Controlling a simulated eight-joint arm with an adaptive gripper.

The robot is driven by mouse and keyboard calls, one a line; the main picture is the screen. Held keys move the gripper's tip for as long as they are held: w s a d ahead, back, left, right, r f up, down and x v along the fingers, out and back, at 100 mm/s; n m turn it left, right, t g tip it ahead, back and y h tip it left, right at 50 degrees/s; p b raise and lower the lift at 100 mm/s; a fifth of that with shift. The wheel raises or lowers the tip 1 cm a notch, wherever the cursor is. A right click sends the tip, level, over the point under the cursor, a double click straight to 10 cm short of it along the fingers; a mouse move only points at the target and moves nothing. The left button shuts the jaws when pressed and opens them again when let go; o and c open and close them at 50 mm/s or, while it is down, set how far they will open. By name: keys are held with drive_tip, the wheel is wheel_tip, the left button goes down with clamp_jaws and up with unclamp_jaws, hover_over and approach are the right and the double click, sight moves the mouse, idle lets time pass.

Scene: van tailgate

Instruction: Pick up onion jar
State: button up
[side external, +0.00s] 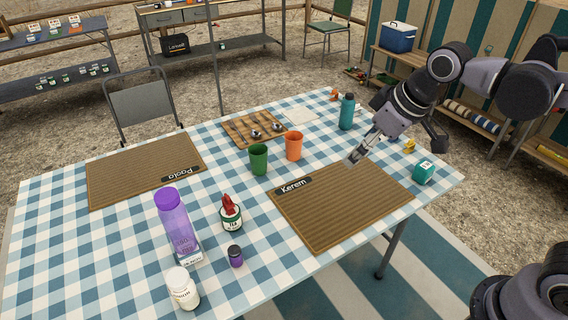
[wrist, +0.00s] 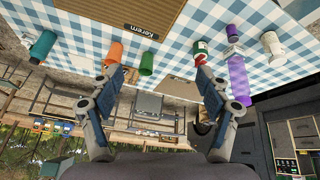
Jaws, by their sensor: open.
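A white jar (side external: 183,289) with a pale lid stands upright at the near edge of the table, lower left in the side view. Its small label is hard to read; it looks like the onion jar. It also shows at the right of the wrist view (wrist: 270,43). My gripper (side external: 358,152) is above the far right part of the table, over the back of the Kerem placemat and well away from the jar. In the wrist view my gripper (wrist: 158,75) has its two fingers spread wide with nothing between them.
Green (side external: 258,159) and orange (side external: 293,146) cups and a teal bottle (side external: 347,112) stand farther back. The Kerem placemat (side external: 340,208) is bare.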

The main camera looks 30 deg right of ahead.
drive_tip(key=w+a+n+g, duration=0.2)
drive_tip(key=w+a+n, duration=0.3)
drive_tip(key=a, duration=0.5)
drive_tip(key=n+g+h, duration=0.1)
drive_tip(key=n+g, duration=0.2)
drive_tip(key=n, duration=0.6)
hover_over(184, 288)
drive_tip(key=w, duration=0.2)
drive_tip(key=f, duration=1.5)
drive_tip(key=shift+w+d+f, duration=0.1)
drive_tip(key=shift+d+f, duration=0.15)
drive_tip(key=shift+f, duration=0.05)
drive_tip(key=shift+a+f, duration=0.2)
drive_tip(key=shift+f, duration=0.05)
drive_tip(key=f, duration=1)
drive_tip(key=shift+a+f, duration=0.2)
drive_tip(key=shift+f, duration=0.2)
drive_tip(key=c, duration=1.4)
